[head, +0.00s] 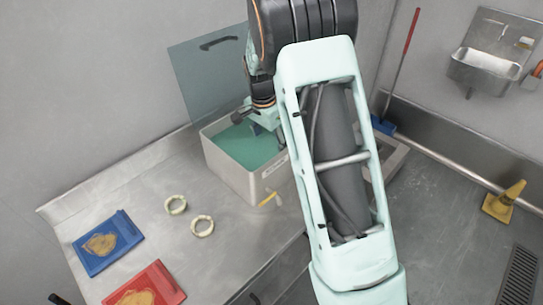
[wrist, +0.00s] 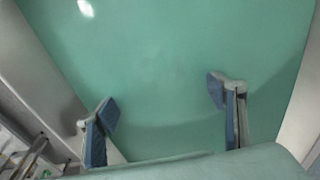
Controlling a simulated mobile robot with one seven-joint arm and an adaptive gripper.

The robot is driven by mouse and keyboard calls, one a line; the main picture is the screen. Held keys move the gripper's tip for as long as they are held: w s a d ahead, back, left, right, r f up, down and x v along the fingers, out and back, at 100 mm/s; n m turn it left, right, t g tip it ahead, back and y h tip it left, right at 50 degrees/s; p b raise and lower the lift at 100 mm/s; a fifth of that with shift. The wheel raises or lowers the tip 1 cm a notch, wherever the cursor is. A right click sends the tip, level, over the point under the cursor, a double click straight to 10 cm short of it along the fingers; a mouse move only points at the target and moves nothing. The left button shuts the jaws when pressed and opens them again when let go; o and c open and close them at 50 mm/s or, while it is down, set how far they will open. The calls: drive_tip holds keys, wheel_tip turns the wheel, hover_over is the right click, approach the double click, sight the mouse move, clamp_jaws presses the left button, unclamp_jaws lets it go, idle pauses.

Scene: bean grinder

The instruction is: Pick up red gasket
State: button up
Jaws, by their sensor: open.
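I see no red gasket in either view. My gripper (head: 258,124) is over the open metal bin (head: 232,172), which holds teal-green liquid (head: 240,148). In the wrist view my gripper (wrist: 162,98) is open, with its two blue-padded fingers wide apart and nothing between them. The green surface fills most of that view, and no object shows in it. Two cream rings, one farther back (head: 175,205) and one nearer (head: 202,226), lie on the metal counter left of the bin. My arm hides part of the bin's right side.
A blue tray (head: 88,262) and a red tray (head: 172,284), each with a tan patch, lie at the counter's left. A raised translucent lid (head: 200,85) stands behind the bin. A small yellow part (head: 268,200) is at the bin's front. Bare counter (head: 140,195) lies left of the bin.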

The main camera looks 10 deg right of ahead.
wheel_tip(320, 180, down, 2)
drive_tip(key=shift+w+d+f, duration=0.1)
drive_tip(key=shift+d+f, duration=0.05)
drive_tip(key=c, duration=1.2)
